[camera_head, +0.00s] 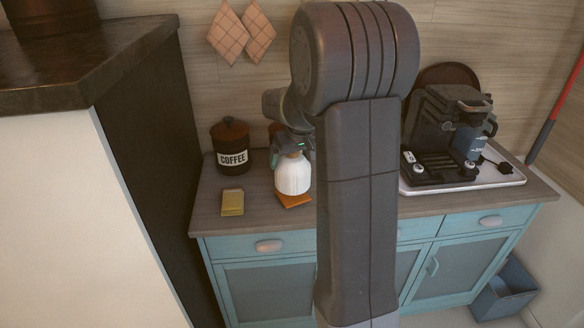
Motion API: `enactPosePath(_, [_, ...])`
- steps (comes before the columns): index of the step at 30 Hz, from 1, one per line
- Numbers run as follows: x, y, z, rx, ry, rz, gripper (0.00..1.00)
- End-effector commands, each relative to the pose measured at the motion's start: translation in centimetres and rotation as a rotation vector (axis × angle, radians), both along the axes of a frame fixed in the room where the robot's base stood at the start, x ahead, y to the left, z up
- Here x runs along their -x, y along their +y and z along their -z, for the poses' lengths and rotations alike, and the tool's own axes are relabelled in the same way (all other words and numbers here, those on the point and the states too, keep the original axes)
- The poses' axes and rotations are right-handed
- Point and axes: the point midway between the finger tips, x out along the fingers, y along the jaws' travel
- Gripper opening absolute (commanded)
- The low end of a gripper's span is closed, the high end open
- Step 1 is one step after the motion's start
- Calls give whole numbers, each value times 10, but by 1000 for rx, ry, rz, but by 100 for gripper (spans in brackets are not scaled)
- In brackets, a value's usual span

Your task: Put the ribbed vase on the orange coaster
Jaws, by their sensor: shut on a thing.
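The white ribbed vase (292,177) is upright in the head view, with its narrow neck up. My gripper (291,154) is shut on the vase at its neck, from above. The orange coaster (295,202) lies on the wooden counter under the vase, and its front part shows below the vase's base. I cannot tell whether the base touches the coaster or is slightly above it. My arm hides the area just to the right.
A yellow block (232,202) lies on the counter to the left. A dark coffee canister (230,148) stands behind it. Another canister is partly hidden behind my gripper. A coffee machine (440,130) stands on a white tray (463,186) at the right.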

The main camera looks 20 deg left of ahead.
Motion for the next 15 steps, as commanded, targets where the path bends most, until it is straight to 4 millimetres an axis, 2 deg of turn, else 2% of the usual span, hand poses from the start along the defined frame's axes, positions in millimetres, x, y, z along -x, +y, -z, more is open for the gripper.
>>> enactPosePath(6, [0,0,29,2,1,0,52])
enactPosePath(15, [0,0,33,-2,-1,0,52])
